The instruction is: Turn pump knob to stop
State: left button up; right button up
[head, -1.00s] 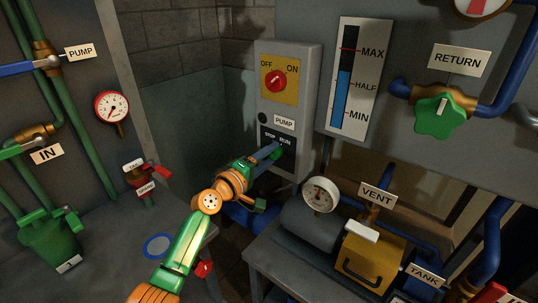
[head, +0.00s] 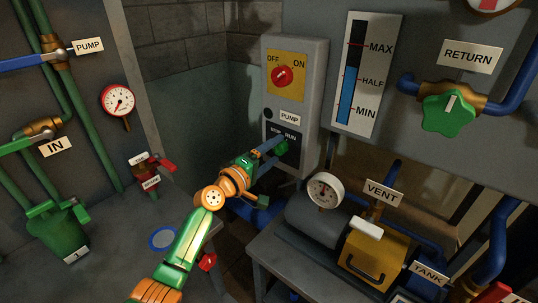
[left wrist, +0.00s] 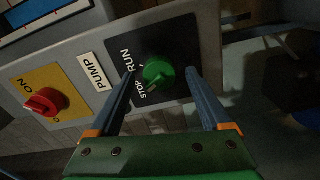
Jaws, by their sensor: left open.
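The green pump knob (left wrist: 158,73) sits on a black plate marked RUN and STOP in the left wrist view. Its pale-marked end points toward the lower left, on the STOP side. It is partly hidden in the head view (head: 282,146), low on the grey pump box (head: 310,100). My left gripper (left wrist: 160,76) is open, with one blue finger on each side of the knob; a gap shows between each finger and the knob. The same gripper (head: 274,145) reaches the plate in the head view. My right gripper is not in view.
A red OFF/ON switch (head: 281,76) is above the knob on the same box. A level gauge (head: 363,75) hangs to its right, blue to about HALF. A grey pump (head: 320,219) and yellow vent box (head: 375,254) stand below right. A green RETURN valve (head: 447,115) is farther right.

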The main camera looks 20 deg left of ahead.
pick_arm(q)
jog(key=v, duration=0.6)
jog(key=shift+s, duration=0.3)
jog(key=shift+a, duration=0.1)
jog(key=s+a+f+m+g+y, duration=0.15)
jog(key=s+f, duration=0.25)
jog(key=f, duration=0.7)
jog(key=s+f+m+g+y, duration=0.1)
jog(key=s+f+g+y, duration=0.15)
jog(key=f, duration=0.85)
jog(key=s+a+f+m+g+y, duration=0.1)
jog(key=s+f+m+g, duration=0.2)
jog(key=f, duration=0.8)
jog(key=s+d+f+m+g, duration=0.1)
jog(key=s+f+m+g, duration=0.2)
jog(key=s, duration=0.8)
jog(key=s+d+f+m+g, duration=0.1)
jog(key=s+f+m+g, duration=0.2)
jog(key=s+f, duration=0.5)
jog(key=s+d+f+m+g+y, duration=0.1)
jog(key=s+f+m+g, duration=0.2)
jog(key=s, duration=1.3)
notch_tip(320, 180, down, 3)
jog(key=shift+s+d+f, duration=0.1)
jog(key=shift+s+d, duration=0.15)
jog(key=shift+d, duration=0.05)
